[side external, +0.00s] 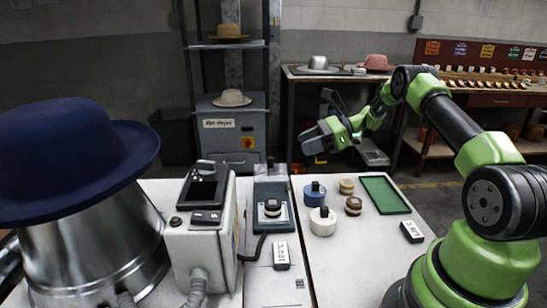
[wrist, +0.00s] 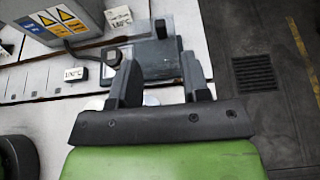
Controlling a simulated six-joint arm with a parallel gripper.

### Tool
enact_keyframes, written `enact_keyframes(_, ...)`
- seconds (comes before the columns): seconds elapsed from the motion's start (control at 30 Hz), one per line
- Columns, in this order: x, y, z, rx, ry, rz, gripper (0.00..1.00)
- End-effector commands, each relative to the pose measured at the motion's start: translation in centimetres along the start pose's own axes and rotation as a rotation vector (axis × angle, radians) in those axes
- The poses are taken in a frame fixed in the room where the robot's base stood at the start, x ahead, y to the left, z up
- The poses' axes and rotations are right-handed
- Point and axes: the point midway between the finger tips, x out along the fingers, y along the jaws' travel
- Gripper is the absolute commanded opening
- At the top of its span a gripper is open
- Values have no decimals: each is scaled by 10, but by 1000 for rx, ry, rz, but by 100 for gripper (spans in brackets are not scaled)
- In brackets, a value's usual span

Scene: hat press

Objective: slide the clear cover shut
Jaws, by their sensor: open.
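A blue-grey base (side external: 286,222) with a pale plate and a dark round knob (side external: 273,205) stands mid-table, right of a grey press unit with a dark window (side external: 203,192). My gripper (side external: 306,146) is raised above the far part of the table, apart from the things on it. In the wrist view my gripper (wrist: 158,72) has its two dark fingers spread with nothing held between them.
A navy hat (side external: 70,155) on a metal form fills the left. Blue (side external: 314,196) and white (side external: 323,223) round knobbed pieces, small wooden pieces and a green tray (side external: 385,195) lie on the right. White label blocks (side external: 281,256) stand nearby. A cable runs beside the base.

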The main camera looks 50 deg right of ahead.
Motion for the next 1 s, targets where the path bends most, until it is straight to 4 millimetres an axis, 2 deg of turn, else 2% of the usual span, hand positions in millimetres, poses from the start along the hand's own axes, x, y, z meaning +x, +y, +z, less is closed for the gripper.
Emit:
enact_keyframes(0.17, 22, 1, -1, 2, -2, 4, 43)
enact_keyframes(0.4, 68, 1, -1, 0, 0, 5, 43)
enact_keyframes(0.53, 86, 1, -1, 0, 0, 4, 43)
enact_keyframes(0.7, 97, 1, 0, -1, 0, 2, 43)
enact_keyframes(0.97, 98, 1, 0, 0, 0, 1, 43)
enact_keyframes(1.0, 98, 1, 0, 0, 0, 1, 36)
